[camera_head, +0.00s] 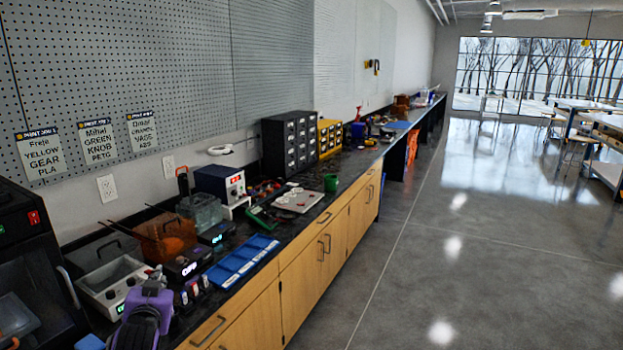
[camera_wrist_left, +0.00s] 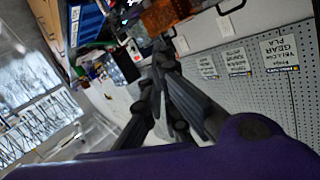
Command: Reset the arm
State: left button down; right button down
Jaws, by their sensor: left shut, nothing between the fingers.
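My left arm's purple wrist and dark left gripper (camera_head: 138,328) show at the bottom left of the head view, in front of the counter. In the left wrist view, the dark fingers of the left gripper (camera_wrist_left: 166,62) point up the picture and come together at the tips. The left gripper is shut and empty. The wrist view is tilted, with the pegboard on its right and the counter at its top. My right gripper is in neither view.
The black counter (camera_head: 325,182) runs along the pegboard wall (camera_head: 130,60). It carries a blue tray (camera_head: 242,262), a grey-white device (camera_head: 115,283), an orange bin (camera_head: 167,240) and a black drawer cabinet (camera_head: 290,142). A black machine (camera_head: 35,240) stands at far left. The grey floor (camera_head: 480,260) is clear.

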pick_arm(q)
jog(key=s+d+f+m+g+h, duration=0.1)
jog(key=s+d+f+h, duration=0.1)
jog(key=s+d+f, duration=0.7)
jog(key=s+d+f+m+g+h, duration=0.1)
jog(key=s+d+f+h, duration=0.3)
jog(key=s+f, duration=0.85)
jog(key=s+d+f+g, duration=0.1)
jog(key=s+f, duration=0.2)
jog(key=s, duration=0.5)
jog(key=s+d+f+g, duration=0.1)
jog(key=s+d+f, duration=0.1)
jog(key=s, duration=0.6)
jog(key=s+d+f+n+g, duration=0.1)
jog(key=s+f, duration=0.3)
jog(key=s, duration=0.5)
jog(key=shift+d+f+g+y, duration=0.3)
jog(key=shift+d+g+y, duration=0.1)
jog(key=shift+d+g, duration=0.25)
